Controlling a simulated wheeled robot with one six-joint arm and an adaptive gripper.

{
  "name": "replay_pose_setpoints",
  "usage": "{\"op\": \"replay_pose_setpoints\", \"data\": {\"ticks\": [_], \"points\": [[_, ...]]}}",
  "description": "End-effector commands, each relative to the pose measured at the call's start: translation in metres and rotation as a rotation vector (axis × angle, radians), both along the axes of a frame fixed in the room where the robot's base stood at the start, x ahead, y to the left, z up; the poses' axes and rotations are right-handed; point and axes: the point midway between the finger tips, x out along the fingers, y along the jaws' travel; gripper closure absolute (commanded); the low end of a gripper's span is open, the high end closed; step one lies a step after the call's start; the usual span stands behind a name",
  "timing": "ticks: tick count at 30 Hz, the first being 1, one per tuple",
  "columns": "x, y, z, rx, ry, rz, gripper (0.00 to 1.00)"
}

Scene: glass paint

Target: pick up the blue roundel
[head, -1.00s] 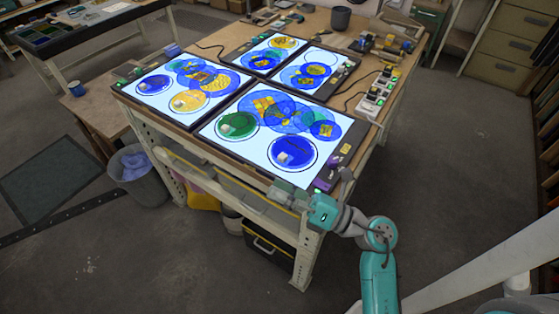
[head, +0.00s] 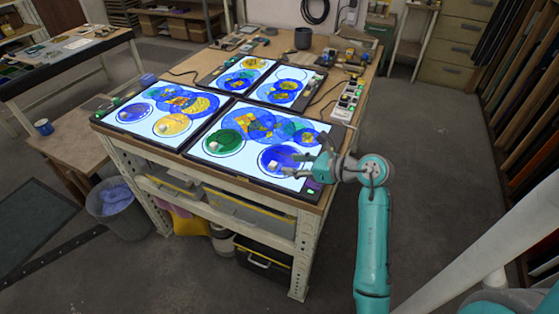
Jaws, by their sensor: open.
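A round blue roundel (head: 270,155) lies on the front right light panel (head: 200,153), near the panel's front right side. It carries a small pale block. My gripper (head: 294,168) is at the right edge of this roundel, with its fingers pointing left and covering part of it. It is open, and nothing shows between its fingers. Whether the fingers touch the roundel or hang above it, I cannot tell. A similar blue roundel (head: 131,114) lies on the left panel (head: 106,119). A green roundel (head: 220,143) lies left of the near blue one.
Overlapping blue and yellow discs (head: 262,122) lie behind on the same panel. Two smaller lit panels stand at the back of the workbench (head: 345,120). A device with switches (head: 347,101) sits at the bench's right. The floor to the right is clear.

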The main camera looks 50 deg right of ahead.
Motion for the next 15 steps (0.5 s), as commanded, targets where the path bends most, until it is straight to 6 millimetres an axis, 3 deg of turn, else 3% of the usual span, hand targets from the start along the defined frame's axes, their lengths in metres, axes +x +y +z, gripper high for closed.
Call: {"op": "replay_pose_setpoints", "data": {"ticks": [8,15], "points": [[0.018,0.007,-0.008,0.001,0.000,0.003,0.48],[0.046,0.017,-0.022,0.002,0.001,0.003,0.48]]}}
